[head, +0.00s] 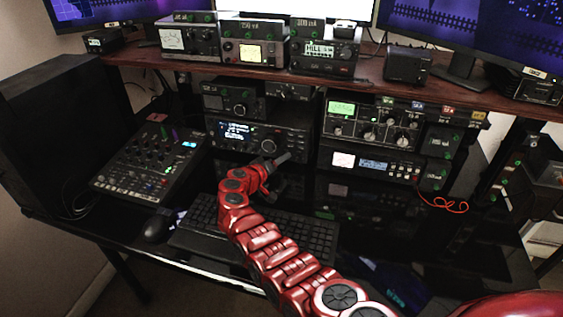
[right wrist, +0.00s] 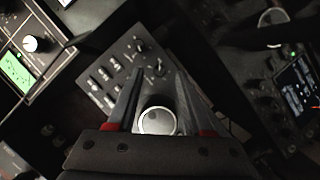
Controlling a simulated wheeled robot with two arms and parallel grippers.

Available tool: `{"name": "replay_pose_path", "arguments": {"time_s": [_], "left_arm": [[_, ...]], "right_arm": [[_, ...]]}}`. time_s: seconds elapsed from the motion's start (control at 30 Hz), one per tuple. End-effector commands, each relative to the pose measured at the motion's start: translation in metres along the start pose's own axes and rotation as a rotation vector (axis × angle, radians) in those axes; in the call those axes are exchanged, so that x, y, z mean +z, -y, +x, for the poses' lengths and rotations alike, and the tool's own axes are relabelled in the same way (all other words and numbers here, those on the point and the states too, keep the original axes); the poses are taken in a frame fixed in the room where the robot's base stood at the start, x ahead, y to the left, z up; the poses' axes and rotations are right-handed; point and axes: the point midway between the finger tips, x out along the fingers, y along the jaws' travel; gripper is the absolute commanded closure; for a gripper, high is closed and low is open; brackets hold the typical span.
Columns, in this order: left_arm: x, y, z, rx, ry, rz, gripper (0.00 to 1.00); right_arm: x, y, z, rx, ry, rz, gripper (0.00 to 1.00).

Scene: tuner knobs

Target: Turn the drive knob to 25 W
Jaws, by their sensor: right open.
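My right gripper (head: 278,167) reaches in from the lower right in the head view and hangs above the back of the keyboard, in front of the radio with a lit screen. In the right wrist view its two dark fingers (right wrist: 160,88) are apart. A round silver knob (right wrist: 157,121) shows between them, partly hidden by the gripper body; I cannot tell whether the fingers touch it. A unit with a green display (head: 341,108) and several knobs stands right of the gripper. I cannot read which knob is the drive knob. My left gripper is out of view.
The radio with a lit screen (head: 238,132) stands behind the gripper. A mixer (head: 150,160) lies at left, with a mouse (head: 158,226) and keyboard (head: 300,232) in front. The shelf (head: 385,80) above holds meters and monitors. A red cable (head: 443,204) hangs at right.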

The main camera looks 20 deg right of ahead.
Motion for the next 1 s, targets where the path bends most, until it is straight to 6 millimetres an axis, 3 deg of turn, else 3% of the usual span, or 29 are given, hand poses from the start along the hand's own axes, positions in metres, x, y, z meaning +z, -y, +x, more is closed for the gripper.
{"name": "replay_pose_path", "arguments": {"time_s": [0.47,0.77,1.0], "left_arm": [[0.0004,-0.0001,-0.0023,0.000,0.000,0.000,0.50],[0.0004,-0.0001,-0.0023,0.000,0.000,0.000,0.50],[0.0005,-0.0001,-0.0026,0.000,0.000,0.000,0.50]], "right_arm": [[0.0021,-0.0006,0.0101,0.000,0.004,0.000,0.49],[0.0020,-0.0004,0.0099,0.000,0.004,0.000,1.00],[0.0019,-0.0002,0.0097,0.000,0.004,-0.001,1.00]]}}
